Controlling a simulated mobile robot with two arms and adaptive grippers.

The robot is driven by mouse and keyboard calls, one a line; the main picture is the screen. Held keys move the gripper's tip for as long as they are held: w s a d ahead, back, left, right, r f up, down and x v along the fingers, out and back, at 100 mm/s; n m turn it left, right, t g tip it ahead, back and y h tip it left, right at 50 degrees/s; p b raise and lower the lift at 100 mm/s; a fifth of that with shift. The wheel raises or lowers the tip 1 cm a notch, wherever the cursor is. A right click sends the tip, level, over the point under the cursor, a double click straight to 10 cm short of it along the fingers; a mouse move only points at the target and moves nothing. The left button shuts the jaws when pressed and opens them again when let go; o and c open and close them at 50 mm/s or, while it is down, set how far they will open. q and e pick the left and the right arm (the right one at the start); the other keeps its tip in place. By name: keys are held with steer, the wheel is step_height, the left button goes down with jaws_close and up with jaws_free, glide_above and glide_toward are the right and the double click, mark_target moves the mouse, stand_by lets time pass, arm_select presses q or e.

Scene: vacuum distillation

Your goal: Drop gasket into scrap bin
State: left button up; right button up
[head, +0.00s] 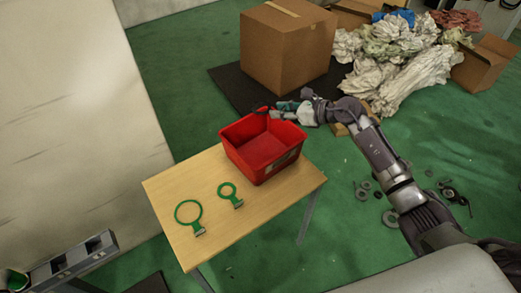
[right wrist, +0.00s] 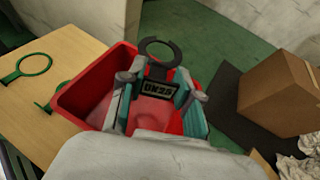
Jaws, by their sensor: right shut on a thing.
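The gasket is a dark ring with a tab marked DN25 (right wrist: 158,88), gripped between the fingers of my right gripper (right wrist: 160,92). In the head view the right gripper (head: 278,108) is at the far right corner of the red scrap bin (head: 262,150), with the dark gasket (head: 262,111) by the bin's back rim. In the right wrist view the red bin (right wrist: 75,98) lies below and around the fingers, and the ring reaches past its far rim. The bin looks empty. My left gripper is not in view.
Two green rings with tabs lie on the wooden table (head: 165,190): a larger one (head: 177,218) and a smaller one (head: 221,193). A cardboard box (head: 285,50) stands behind. Crumpled sheets (head: 385,60) and several loose washers (head: 390,217) lie on the floor.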

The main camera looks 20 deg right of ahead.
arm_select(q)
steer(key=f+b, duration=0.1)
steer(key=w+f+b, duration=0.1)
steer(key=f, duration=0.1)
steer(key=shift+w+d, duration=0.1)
arm_select(e)
step_height(320, 180, down, 4)
steer(key=shift+w+f, duration=0.1)
steer(key=o, duration=1)
steer(key=v, duration=1.2)
